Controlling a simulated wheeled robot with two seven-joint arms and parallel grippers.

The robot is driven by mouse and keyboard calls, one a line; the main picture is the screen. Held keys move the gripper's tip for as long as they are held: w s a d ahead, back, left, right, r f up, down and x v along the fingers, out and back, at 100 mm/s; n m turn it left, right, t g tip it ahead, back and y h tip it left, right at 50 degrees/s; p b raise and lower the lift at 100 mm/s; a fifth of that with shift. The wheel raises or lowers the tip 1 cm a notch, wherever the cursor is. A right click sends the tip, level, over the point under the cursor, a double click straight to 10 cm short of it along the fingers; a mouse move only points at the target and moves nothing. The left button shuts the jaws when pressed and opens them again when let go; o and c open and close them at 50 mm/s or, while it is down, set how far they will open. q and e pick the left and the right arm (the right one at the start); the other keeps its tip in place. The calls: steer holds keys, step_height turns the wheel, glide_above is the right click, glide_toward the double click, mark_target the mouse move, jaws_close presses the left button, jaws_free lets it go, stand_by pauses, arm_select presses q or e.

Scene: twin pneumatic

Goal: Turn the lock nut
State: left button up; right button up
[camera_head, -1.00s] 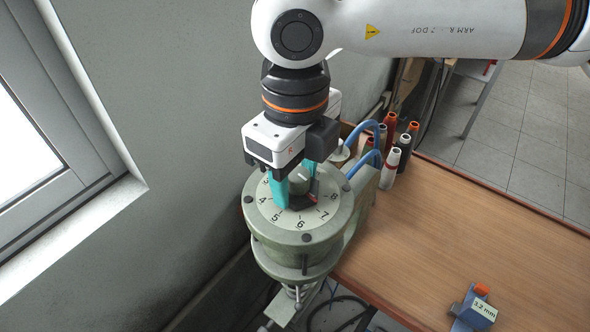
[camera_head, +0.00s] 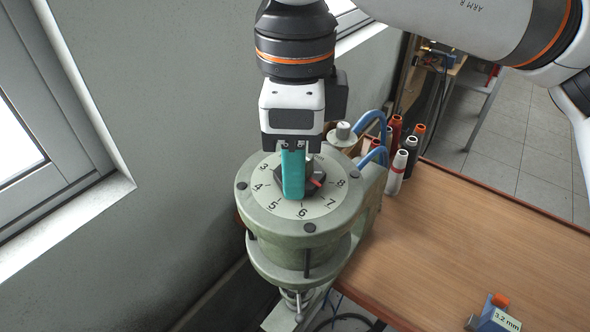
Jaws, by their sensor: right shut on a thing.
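The lock nut (camera_head: 312,177) is a dark part with a red mark at the centre of a numbered pale dial (camera_head: 268,190) on a green round machine head (camera_head: 275,232). The red mark lies toward the space between 7 and 8. My right gripper (camera_head: 302,184) points down over the dial, its teal fingers shut on the nut. The near finger and the gripper body hide much of the nut and the dial's far side. My left gripper is out of view.
Blue hoses (camera_head: 371,155) loop at the head's right. Thread spools (camera_head: 396,172) stand on the wooden table (camera_head: 475,240) beside it. A gauge block marked 3.2 mm (camera_head: 497,316) sits at the lower right. The middle of the table is clear. A wall and window are at left.

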steer(key=n+b, duration=0.1)
steer(key=n, duration=0.1)
steer(key=shift+n, duration=0.3)
steer(key=shift+n+b, duration=0.6)
steer(key=shift+n, duration=0.6)
steer(key=shift+r, duration=0.1)
steer(key=o, duration=1)
steer(key=shift+r+b, duration=0.3)
steer(key=shift+r, duration=0.15)
step_height(320, 180, up, 11)
